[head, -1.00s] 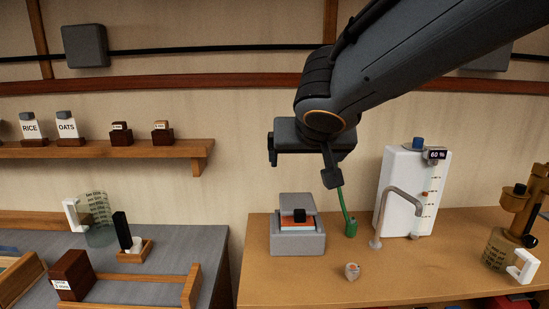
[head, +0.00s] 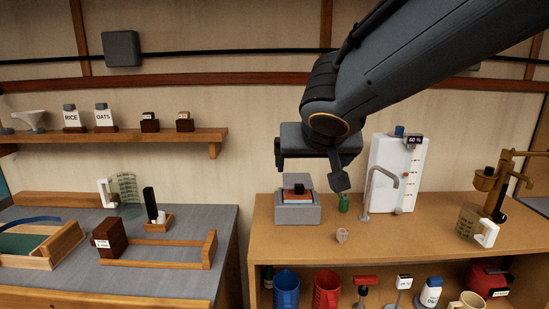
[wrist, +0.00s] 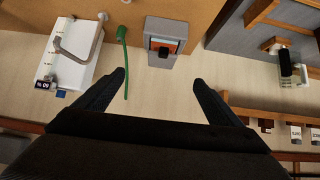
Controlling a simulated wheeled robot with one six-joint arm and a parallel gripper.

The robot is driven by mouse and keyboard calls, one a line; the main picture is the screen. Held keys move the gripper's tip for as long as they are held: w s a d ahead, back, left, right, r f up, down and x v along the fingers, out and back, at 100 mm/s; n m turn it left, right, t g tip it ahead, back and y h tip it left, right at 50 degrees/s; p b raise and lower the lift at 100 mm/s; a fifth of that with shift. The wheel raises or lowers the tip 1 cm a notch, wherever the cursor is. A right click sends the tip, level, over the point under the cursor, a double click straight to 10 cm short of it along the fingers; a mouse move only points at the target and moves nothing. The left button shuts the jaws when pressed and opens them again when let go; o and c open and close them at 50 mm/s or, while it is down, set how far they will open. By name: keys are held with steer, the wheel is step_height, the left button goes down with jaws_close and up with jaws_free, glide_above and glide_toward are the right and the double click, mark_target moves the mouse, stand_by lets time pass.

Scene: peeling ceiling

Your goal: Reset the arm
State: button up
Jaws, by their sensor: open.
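My gripper (wrist: 158,82) is open and empty in the wrist view, with two dark fingers spread apart. In the head view my arm comes in from the upper right, and my gripper (head: 310,175) hangs above the back of the wooden counter (head: 400,231). A grey box with an orange front and a black knob (head: 297,208) stands below it; it also shows just beyond the fingers in the wrist view (wrist: 161,56).
A white dispenser with a tap (head: 409,165) stands to the right. Red and blue mugs stand on the shelf below. A grey table (head: 190,270) with a dark red box (head: 110,236) is at left, under a wall shelf (head: 120,137).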

steer(key=s+d+f+g, duration=0.3)
steer(key=s+d+f, duration=0.1)
steer(key=f, duration=0.4)
steer(key=s+d+f+g, duration=0.3)
steer(key=s+d+f, duration=0.1)
steer(key=f, duration=0.4)
steer(key=s+d+f+g, duration=0.2)
steer(key=s+d+f, duration=0.2)
steer(key=f, duration=0.4)
steer(key=shift+s+f+g, duration=0.35)
steer(key=shift+s+g, duration=0.05)
steer(key=shift+s, duration=0.1)
